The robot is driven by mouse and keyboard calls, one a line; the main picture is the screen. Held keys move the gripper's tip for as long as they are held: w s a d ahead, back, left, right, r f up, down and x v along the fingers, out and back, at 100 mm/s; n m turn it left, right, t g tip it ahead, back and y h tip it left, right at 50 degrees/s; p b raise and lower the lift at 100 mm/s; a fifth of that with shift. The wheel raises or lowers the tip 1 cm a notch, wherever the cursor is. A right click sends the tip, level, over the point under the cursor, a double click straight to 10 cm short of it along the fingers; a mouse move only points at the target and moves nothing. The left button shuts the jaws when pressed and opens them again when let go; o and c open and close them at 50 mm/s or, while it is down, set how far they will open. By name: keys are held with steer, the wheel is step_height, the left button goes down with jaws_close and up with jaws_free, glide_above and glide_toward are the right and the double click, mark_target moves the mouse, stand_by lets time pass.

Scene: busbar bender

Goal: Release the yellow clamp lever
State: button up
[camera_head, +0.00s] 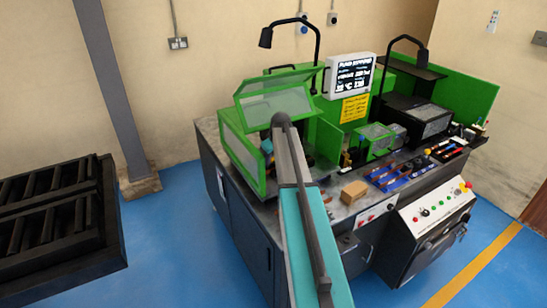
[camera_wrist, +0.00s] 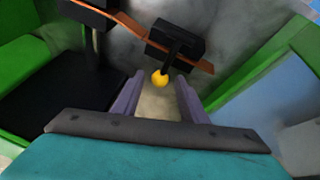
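The yellow clamp lever shows in the wrist view as a round yellow knob (camera_wrist: 160,79) on a dark stem below a black clamp block (camera_wrist: 176,38). My gripper (camera_wrist: 160,84) has its two purple-grey fingers spread apart, one on each side of the knob as seen from the wrist. The knob appears at the level of the fingertips, with a visible gap to each finger. I cannot tell its exact depth between them. In the head view my arm reaches into the green guarded enclosure (camera_head: 236,148), and the lever is hidden there.
Green guard walls (camera_wrist: 262,68) stand on both sides. A raised clear guard (camera_head: 273,103) is above the enclosure. A small brown box (camera_head: 354,191) sits on the bench right of my arm.

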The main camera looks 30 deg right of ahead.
jaws_close()
